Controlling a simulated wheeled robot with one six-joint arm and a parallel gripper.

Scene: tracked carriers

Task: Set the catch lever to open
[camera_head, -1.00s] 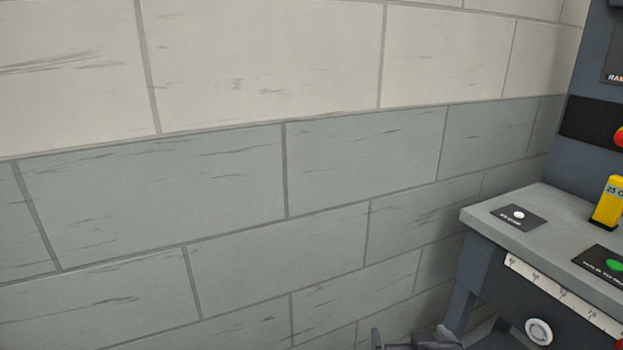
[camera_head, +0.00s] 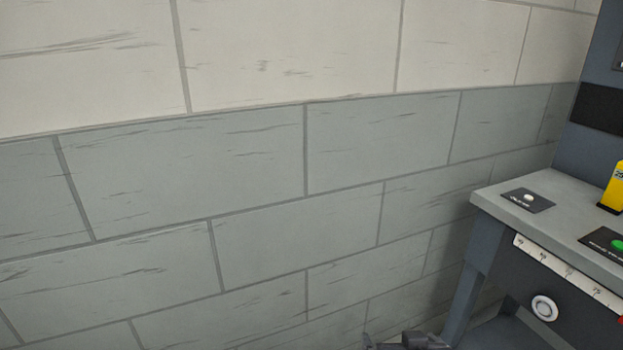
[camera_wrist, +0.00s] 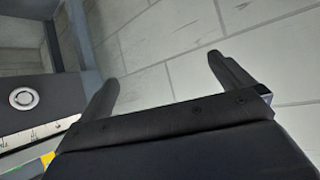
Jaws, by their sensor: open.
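My gripper (camera_wrist: 165,75) shows in the wrist view with its two dark fingers wide apart and nothing between them. Behind them is the block wall. A small dark part of my arm or gripper shows at the bottom edge of the head view. I cannot make out a catch lever in either view. The grey workbench (camera_head: 545,217) stands at the right of the head view, apart from my gripper.
On the bench are a white button on a dark plate (camera_head: 529,198), a green button (camera_head: 618,245) and a yellow block (camera_head: 613,190), cut by the frame edge. A scale strip (camera_head: 565,270) and a round white ring (camera_head: 545,308) are on its front. The block wall (camera_head: 250,150) fills the left.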

